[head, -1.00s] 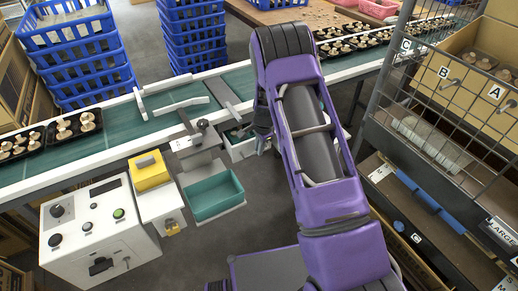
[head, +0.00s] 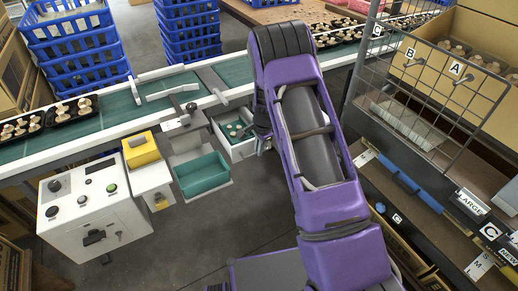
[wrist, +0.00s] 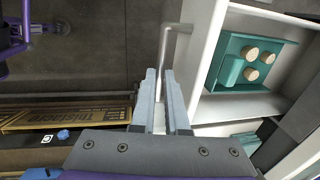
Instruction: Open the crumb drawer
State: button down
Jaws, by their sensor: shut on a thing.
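The crumb drawer (head: 243,150) is white and stands pulled out from under the conveyor. In the wrist view, its white front wall (wrist: 203,50) is to the right of my gripper. A teal inner tray (wrist: 212,85) with a few tan mushroom-like pieces (wrist: 252,74) lies inside the drawer. My gripper (wrist: 161,74) is shut on the drawer's grey bar handle (wrist: 166,48), which runs between its fingers. In the head view, my purple arm hides the right part of the drawer and most of my gripper.
A teal bin (head: 203,178) on a bracket and a yellow-topped unit (head: 141,150) stand left of the drawer. A white control box (head: 95,215) is further left. A wire-mesh rack (head: 440,100) and shelving are close on the right. Grey floor (head: 215,235) is open in front.

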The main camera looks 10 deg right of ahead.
jog(key=shift+w, duration=0.1)
jog(key=c, duration=0.9)
grip_release()
jog(key=s+r, duration=0.1)
jog(key=r, duration=0.4)
jog(key=s+r+p, duration=0.1)
jog(key=r, duration=0.5)
jog(key=s+d+r+p, duration=0.1)
jog(key=r, duration=0.5)
jog(key=shift+s, duration=0.1)
